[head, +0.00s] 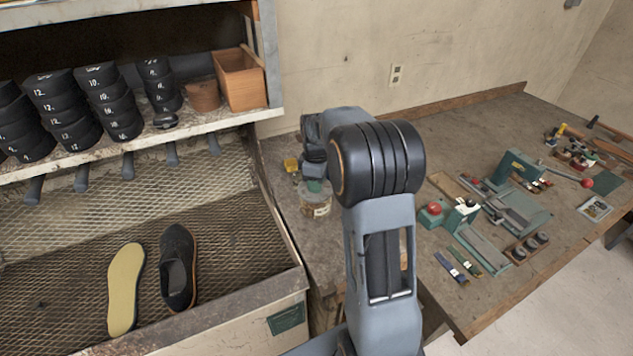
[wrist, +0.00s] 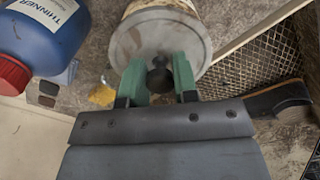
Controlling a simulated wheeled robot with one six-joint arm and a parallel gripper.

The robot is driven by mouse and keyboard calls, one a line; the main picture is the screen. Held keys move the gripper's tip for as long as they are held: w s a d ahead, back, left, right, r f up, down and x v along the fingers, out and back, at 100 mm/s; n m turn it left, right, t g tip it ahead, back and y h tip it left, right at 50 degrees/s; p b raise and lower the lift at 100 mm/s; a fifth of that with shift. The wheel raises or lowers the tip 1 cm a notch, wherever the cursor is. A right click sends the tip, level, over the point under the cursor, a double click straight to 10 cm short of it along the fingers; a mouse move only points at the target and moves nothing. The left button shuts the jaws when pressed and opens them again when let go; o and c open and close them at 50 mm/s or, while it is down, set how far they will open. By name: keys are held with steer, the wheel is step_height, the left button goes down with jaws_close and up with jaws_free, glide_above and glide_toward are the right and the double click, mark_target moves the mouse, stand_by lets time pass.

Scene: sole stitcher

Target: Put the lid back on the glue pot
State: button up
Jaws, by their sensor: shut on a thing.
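The glue pot (head: 315,207) stands on the left part of the bench, a squat container with a worn pale label. My arm hides part of it in the head view. Its labelled side (wrist: 158,6) shows at the top of the wrist view. The round grey lid (wrist: 132,45) covers the pot's mouth in the wrist view, with a black knob (wrist: 159,78) at its middle. My gripper (wrist: 160,80) has green fingers on either side of the knob and is shut on it. I cannot tell whether the lid touches the rim or hovers just above.
A yellow item (head: 290,164) lies behind the pot. The mesh tray (head: 225,205) holds a dark shoe (head: 178,268) and a yellow insole (head: 125,290). Tools crowd the bench's right side.

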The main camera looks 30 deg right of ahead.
steer(key=o, duration=1)
steer(key=shift+o, duration=0.4)
steer(key=o, duration=0.4)
steer(key=shift+r, duration=0.15)
steer(key=shift+r+p, duration=2.7)
steer(key=shift+r, duration=0.7)
jaws_close()
